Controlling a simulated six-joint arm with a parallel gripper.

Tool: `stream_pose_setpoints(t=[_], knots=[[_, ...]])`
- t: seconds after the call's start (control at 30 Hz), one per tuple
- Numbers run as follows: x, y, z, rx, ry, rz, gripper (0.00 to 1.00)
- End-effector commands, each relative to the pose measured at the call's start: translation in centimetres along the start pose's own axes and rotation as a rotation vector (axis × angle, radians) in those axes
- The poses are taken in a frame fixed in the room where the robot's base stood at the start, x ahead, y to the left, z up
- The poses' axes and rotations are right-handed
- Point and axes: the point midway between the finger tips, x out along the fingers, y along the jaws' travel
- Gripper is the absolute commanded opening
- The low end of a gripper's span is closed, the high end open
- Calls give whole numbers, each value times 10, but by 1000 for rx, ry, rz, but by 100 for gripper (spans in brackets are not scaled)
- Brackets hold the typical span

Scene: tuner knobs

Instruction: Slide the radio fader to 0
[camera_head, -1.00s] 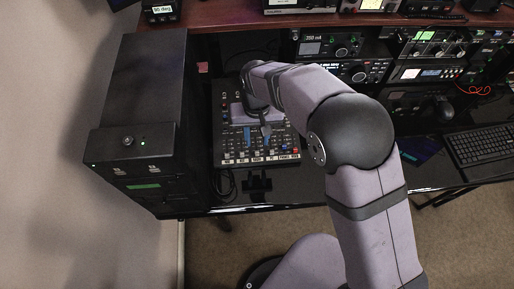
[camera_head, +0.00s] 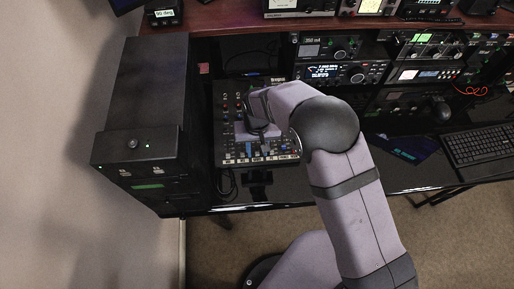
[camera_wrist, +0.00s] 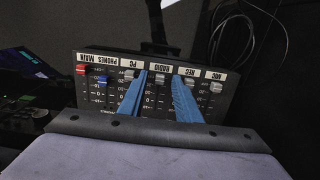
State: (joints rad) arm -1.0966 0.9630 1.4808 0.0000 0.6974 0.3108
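The mixer panel (camera_head: 222,128) lies on the black desk. In the wrist view its fader row shows upside down, labelled MAIN, PHONES, PC, RADIO, REC and MIC. The grey radio fader knob (camera_wrist: 160,77) sits near the RADIO label (camera_wrist: 159,66), at the label end of its slot. My gripper (camera_wrist: 160,82) is open, with blue fingers on the left and right of the radio fader's column. I cannot tell whether a finger touches the knob. In the head view my wrist hides part of the panel.
The PC fader (camera_wrist: 129,75) and the REC fader (camera_wrist: 190,81) are close beside my fingers. The MAIN fader is red (camera_wrist: 82,70), the PHONES fader blue (camera_wrist: 102,79). A black cabinet (camera_head: 150,85) stands left of the mixer, radios (camera_head: 345,73) at the right.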

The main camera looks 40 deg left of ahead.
Motion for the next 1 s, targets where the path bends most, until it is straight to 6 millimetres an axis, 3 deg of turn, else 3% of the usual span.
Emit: stream_pose_setpoints(t=[0.07,0.2,0.47,0.8,1.0], knots=[[0,0,0,0,0,0,30],[0,0,0,0,0,0,0],[1,0,-3,0,0,0,0],[-1,-1,-39,1,3,-2,0],[-4,0,-46,1,1,-1,0]])
